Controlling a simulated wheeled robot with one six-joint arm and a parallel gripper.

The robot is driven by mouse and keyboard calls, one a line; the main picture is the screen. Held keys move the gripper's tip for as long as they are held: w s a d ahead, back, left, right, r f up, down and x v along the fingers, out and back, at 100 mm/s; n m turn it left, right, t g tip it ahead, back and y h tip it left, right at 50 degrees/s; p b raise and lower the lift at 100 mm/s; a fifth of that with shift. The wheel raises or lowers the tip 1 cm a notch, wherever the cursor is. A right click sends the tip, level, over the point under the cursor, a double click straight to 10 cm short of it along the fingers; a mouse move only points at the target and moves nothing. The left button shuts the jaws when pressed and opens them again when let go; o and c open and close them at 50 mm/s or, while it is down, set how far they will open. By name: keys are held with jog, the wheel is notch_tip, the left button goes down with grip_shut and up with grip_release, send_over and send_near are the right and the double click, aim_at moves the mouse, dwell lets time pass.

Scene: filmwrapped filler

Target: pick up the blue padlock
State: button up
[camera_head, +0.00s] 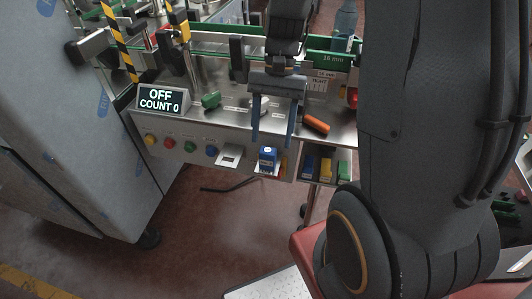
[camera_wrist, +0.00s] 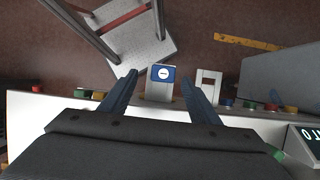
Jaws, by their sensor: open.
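The blue padlock (camera_head: 268,154) is a small blue block with a white round mark, at the front panel of the steel machine table. In the wrist view the blue padlock (camera_wrist: 162,73) shows between the two fingertips, with a pale plate (camera_wrist: 158,92) beside it. My gripper (camera_head: 272,142) points down in front of the table edge, its two blue-grey fingers apart and empty. In the wrist view my gripper (camera_wrist: 160,78) has one finger on each side of the padlock in the picture. I cannot tell the remaining depth between fingertips and padlock. No shackle can be made out.
Blue, yellow (camera_head: 326,168) and green (camera_head: 344,169) blocks sit in a holder right of the padlock. Coloured push buttons (camera_head: 169,143) and a pale plate (camera_head: 229,155) are left of it. An orange-handled object (camera_head: 316,124) lies on the tabletop. A counter display (camera_head: 162,99) stands left.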

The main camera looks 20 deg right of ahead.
aim_at(268, 149)
jog(key=shift+s+a+f+p, duration=0.3)
jog(key=shift+a+f, duration=0.1)
jog(key=shift+f, duration=0.3)
jog(key=shift+w+p+x, duration=0.1)
jog(key=shift+p+x, duration=0.2)
jog(key=shift+x, duration=0.75)
jog(key=shift+w+p+x, duration=0.15)
jog(key=shift+p+x, duration=0.15)
jog(key=shift+x, duration=0.8)
jog(key=c, duration=1.2)
